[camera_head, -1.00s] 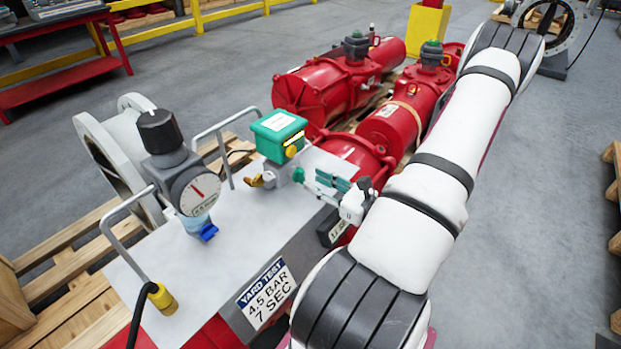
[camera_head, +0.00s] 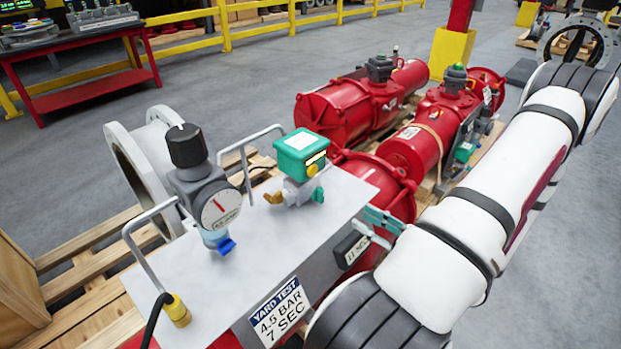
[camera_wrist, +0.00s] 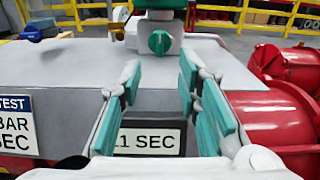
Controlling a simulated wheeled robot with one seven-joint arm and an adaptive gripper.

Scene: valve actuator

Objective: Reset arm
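My white arm reaches from the right across the head view. My gripper (camera_head: 380,227) has teal finger pads and sits at the right edge of the grey panel, beside the small timer display. In the wrist view my gripper (camera_wrist: 160,110) has its two fingers spread apart with nothing between them. The timer display (camera_wrist: 150,138) shows "11 SEC" below and beyond the fingers. The green-topped valve unit (camera_head: 301,155) stands on the panel, and its green knob (camera_wrist: 159,42) shows straight ahead, apart from the fingers. The regulator with its gauge (camera_head: 219,208) stands on the panel's left.
The grey panel (camera_head: 262,238) bears a "YARD TEST 4.5 BAR 7 SEC" label (camera_head: 279,312). Metal handle bars (camera_head: 150,237) rise from it. Red actuators (camera_head: 345,108) lie on pallets behind. Open floor lies at the right.

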